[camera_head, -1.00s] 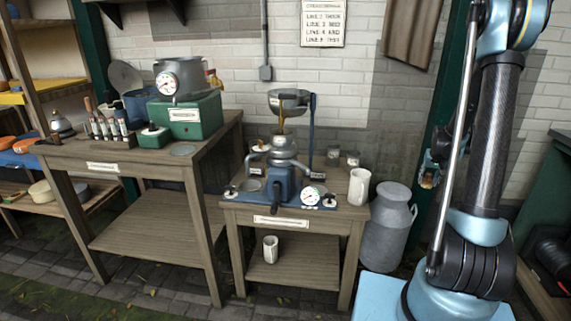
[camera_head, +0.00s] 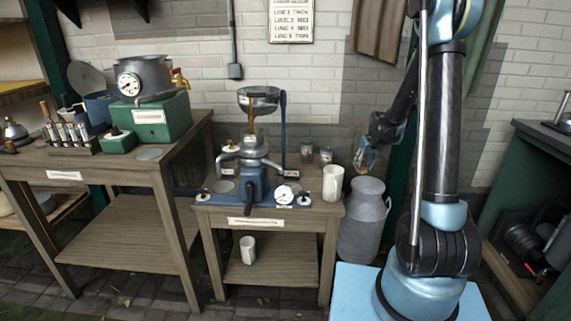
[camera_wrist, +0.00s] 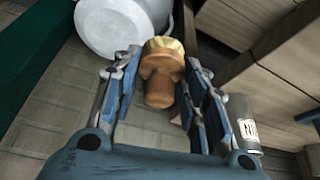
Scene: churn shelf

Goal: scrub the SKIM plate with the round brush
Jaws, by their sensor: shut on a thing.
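My gripper (camera_wrist: 162,82) is shut on the round brush (camera_wrist: 160,68), which has a wooden handle and a golden rounded head, in the wrist view. In the head view my gripper (camera_head: 368,155) hangs above the milk can, right of the separator table, and the brush in it is too small to make out. Pale label plates show on the separator's front edge (camera_head: 255,222), the left table's front edge (camera_head: 65,175) and the green box (camera_head: 148,117). Their lettering is too small to read, so I cannot tell which is SKIM.
The cream separator (camera_head: 250,165) stands on the small wooden table (camera_head: 322,213), with a white jug (camera_head: 333,183) at its right edge. A grey milk can (camera_head: 362,225) stands beside the table. A green cabinet (camera_head: 530,170) is at far right. Stone floor lies in front.

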